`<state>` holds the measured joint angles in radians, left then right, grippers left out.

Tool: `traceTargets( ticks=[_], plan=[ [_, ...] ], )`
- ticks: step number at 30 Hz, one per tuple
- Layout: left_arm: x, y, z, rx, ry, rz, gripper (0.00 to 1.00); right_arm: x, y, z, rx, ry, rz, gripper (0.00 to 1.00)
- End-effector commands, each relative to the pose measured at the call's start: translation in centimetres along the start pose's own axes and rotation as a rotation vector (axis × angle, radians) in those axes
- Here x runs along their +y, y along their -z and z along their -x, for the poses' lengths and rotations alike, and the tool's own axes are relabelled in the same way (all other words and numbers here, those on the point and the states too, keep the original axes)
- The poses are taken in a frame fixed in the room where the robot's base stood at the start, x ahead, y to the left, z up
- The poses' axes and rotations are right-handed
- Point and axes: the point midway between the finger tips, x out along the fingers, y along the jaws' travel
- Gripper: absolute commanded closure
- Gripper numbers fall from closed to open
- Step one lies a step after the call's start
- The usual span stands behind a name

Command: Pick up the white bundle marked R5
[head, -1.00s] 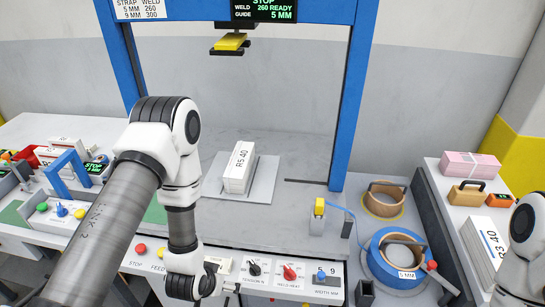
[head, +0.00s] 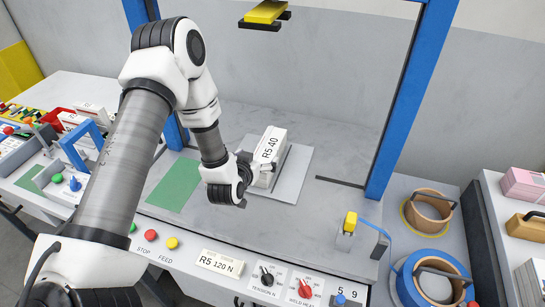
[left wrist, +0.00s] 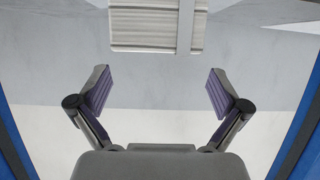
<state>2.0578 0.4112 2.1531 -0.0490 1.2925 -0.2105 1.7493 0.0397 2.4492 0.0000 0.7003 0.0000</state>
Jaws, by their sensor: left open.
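The white bundle marked R5 (head: 272,144) stands on a light grey plate (head: 300,172) on the grey bench, its label reading "R5 40". In the left wrist view the bundle (left wrist: 145,28) shows at the top as stacked pale sheets with a grey strap down its right part. My left gripper (head: 248,168) is at the near left side of the bundle, partly hidden by its own wrist. In the left wrist view the left gripper (left wrist: 158,88) is open and empty, and the bundle lies ahead of its fingertips, apart from them. My right gripper is out of view.
A blue frame (head: 400,100) rises around the bench, with a yellow head (head: 265,12) hanging above the bundle. A panel with knobs (head: 265,275) runs along the front. Strap rolls (head: 428,210) stand at right. A green mat (head: 175,185) lies left.

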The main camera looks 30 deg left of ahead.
Motion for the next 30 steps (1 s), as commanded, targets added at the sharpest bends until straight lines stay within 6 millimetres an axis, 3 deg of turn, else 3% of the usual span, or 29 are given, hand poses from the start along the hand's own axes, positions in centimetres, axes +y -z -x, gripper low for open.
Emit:
traceTargets(
  ticks=[2, 11, 14, 18, 24, 25, 26, 30],
  plan=[
    [0.0, -0.7, -0.5, 0.001, 0.0, 0.0, 0.0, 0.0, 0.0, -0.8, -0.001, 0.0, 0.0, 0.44],
    [0.2, 0.0, -4.0, 0.0, -0.001, -0.004, 0.0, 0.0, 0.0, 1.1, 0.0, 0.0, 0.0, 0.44],
    [0.5, 0.3, -5.8, 0.001, -0.001, -0.004, 0.0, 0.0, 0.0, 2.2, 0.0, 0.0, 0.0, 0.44],
    [0.5, -0.1, -7.8, -0.001, -0.001, -0.001, 0.0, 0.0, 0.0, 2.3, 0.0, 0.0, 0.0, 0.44],
    [0.5, -0.2, -8.1, -0.002, -0.001, 0.0, 0.0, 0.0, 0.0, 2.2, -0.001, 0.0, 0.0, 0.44],
    [0.5, -0.2, -8.0, -0.002, -0.001, 0.0, 0.04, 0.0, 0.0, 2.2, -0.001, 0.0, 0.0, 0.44],
    [0.5, -0.2, -8.0, -0.002, -0.001, 0.0, 0.14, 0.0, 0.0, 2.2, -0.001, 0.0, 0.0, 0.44],
    [0.5, -0.2, -8.0, -0.001, -0.001, 0.0, 0.64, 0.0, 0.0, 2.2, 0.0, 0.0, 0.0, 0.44]
  ],
)
